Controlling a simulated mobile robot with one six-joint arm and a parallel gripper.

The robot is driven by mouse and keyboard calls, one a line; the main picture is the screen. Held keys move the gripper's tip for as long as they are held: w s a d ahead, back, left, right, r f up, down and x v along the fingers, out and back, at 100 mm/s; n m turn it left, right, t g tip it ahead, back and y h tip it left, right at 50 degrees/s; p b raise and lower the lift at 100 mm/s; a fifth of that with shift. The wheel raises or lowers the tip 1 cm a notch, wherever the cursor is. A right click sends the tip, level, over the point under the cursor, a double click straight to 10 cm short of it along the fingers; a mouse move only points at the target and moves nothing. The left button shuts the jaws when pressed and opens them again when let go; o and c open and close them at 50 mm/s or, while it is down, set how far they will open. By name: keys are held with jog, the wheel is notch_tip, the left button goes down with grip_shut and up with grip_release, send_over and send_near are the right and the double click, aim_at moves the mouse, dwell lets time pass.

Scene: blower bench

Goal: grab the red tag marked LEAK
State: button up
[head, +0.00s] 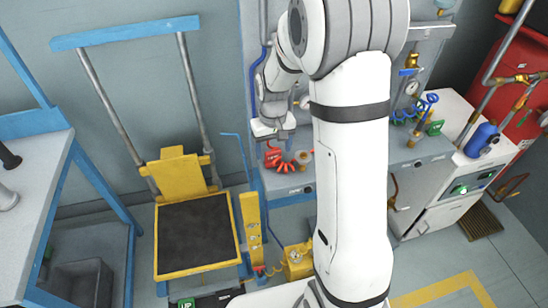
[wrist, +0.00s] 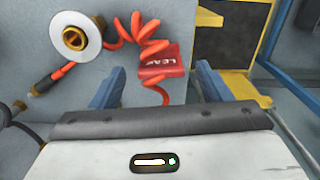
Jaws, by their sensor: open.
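The red tag (wrist: 161,62) with LEAK in white letters lies on the grey bench top, next to the orange-red coiled hose (wrist: 146,27). Part of the coil's tail runs beside and below the tag. In the head view the tag (head: 272,157) is a small red patch beneath my gripper (head: 272,136). In the wrist view my gripper (wrist: 160,72) is open, with one blue-grey finger left of the tag and the other right of it. Nothing is held between the fingers. I cannot tell the exact height of the fingertips above the bench.
A white disc with a brass fitting (wrist: 80,38) sits left of the coil. An orange hose end (wrist: 52,78) lies below it. A yellow cart with a black platform (head: 197,237) stands left of the bench. Gauges and blue hoses (head: 413,108) are at the right.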

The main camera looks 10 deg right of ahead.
aim_at(273, 151)
notch_tip(273, 151, down, 4)
jog(key=shift+r, duration=0.2)
jog(key=c, duration=1.1)
